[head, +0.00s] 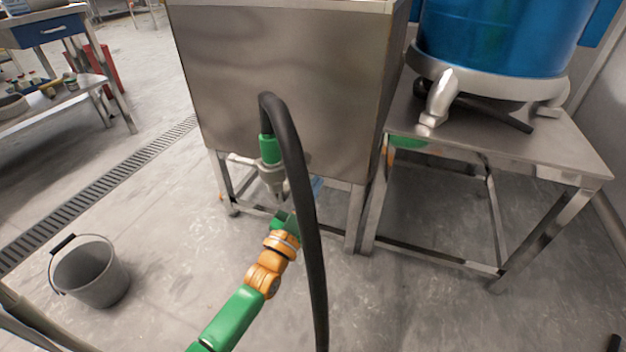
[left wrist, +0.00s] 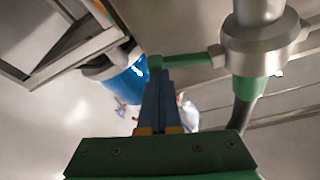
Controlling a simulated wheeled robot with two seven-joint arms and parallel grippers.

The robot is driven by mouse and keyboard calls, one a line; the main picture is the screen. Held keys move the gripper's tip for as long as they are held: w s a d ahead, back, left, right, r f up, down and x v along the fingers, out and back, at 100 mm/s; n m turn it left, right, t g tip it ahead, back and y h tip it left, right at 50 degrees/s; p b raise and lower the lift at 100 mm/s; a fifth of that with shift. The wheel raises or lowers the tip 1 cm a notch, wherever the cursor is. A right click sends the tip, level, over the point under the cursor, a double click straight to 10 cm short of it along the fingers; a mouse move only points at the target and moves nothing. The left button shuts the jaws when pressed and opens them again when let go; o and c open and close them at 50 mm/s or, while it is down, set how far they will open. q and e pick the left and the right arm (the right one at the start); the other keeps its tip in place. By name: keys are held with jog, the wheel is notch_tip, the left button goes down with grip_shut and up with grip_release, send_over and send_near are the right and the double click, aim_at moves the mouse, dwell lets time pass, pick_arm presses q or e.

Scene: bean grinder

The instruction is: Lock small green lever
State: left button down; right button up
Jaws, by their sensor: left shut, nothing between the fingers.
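The small green lever (left wrist: 195,60) shows in the left wrist view, sticking out sideways to the left from a silver valve fitting (left wrist: 262,45). In the head view, the valve (head: 270,172) hangs below a green coupling (head: 268,148) on the steel tank's front; I cannot make out the lever there. My left gripper (head: 286,198) is just below the valve, partly behind the black hose. In the left wrist view, its fingers (left wrist: 160,78) are shut and empty, with their tips at the lever's free end. I cannot tell whether they touch it. My right gripper is not in view.
A black hose (head: 300,190) arches down in front of the steel tank (head: 280,70). A steel table (head: 560,150) with a blue drum (head: 500,35) stands at right. A grey bucket (head: 90,275) is on the floor at left, near a drain grate (head: 100,190). Open floor lies between.

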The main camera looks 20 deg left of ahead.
pick_arm(q)
jog(key=a+f+m+g+h+p, duration=0.1)
jog(key=a+f+m+g+h, duration=0.2)
jog(key=m, duration=1.1)
jog(key=shift+a+f+g, duration=0.5)
jog(key=shift+f, duration=0.55)
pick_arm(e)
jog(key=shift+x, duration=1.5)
pick_arm(q)
jog(key=shift+m, duration=0.3)
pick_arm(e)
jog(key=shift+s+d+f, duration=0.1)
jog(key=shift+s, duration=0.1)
